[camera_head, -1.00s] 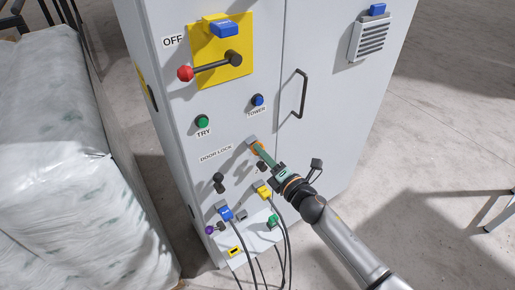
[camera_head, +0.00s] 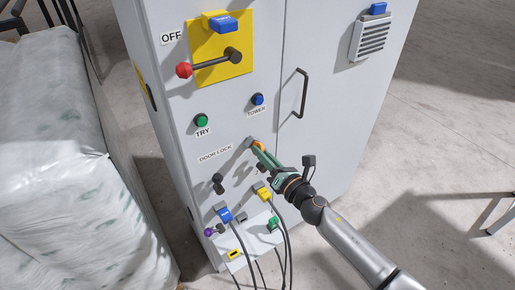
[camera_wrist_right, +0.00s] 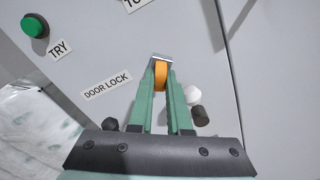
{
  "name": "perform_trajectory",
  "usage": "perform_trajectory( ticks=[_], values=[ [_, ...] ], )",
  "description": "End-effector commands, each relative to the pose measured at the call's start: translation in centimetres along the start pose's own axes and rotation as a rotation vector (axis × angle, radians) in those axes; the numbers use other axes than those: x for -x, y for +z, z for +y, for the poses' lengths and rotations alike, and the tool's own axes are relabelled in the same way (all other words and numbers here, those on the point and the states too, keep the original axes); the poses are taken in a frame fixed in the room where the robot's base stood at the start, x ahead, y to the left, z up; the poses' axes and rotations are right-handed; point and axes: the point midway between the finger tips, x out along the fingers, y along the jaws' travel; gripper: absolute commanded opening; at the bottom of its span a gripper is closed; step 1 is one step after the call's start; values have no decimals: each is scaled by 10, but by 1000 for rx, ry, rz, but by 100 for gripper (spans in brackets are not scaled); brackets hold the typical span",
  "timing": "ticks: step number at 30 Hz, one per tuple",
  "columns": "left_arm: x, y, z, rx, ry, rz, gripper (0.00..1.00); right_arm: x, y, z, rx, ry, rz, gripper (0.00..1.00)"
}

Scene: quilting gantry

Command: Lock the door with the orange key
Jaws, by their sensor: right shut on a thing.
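The orange key (camera_wrist_right: 160,75) is between the fingertips of my right gripper (camera_wrist_right: 161,84), which is shut on it. The key's far end meets the grey metal lock (camera_wrist_right: 161,57) on the cabinet face, right of the DOOR LOCK label (camera_wrist_right: 106,86). How deep the key sits is hidden. In the head view the right gripper (camera_head: 262,152) reaches the lock from the lower right, and the orange key (camera_head: 259,146) shows only in part. The cabinet door (camera_head: 335,110) with its dark handle (camera_head: 301,93) looks closed. My left gripper is not in view.
Below the lock are dark knobs (camera_head: 218,184), a blue plug (camera_head: 224,213) and a yellow plug (camera_head: 262,192) with hanging cables. Wrapped bales (camera_head: 60,170) stand left.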

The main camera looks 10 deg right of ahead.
Motion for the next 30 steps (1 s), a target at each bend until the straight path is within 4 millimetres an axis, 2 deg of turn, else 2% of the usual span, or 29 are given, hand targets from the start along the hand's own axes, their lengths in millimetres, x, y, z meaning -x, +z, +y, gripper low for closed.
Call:
perform_trajectory(
  ticks=[2, 9, 15, 25, 29, 30],
  values=[
    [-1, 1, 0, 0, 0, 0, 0, 0, 0, 0, 56, 1, 1, 0],
    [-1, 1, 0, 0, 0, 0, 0, 0, 0, 0, 65, 0, 1, 0],
    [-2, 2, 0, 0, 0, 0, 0, 0, 0, 0, 340, 1, 1, 0],
    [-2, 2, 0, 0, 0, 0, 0, 0, 0, 0, 409, 0, 1, 0],
    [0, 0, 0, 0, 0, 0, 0, 0, 1, 0, 607, 0, 1, 0],
    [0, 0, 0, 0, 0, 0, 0, 0, 0, 0, 625, 1, 1, 18]
  ],
)
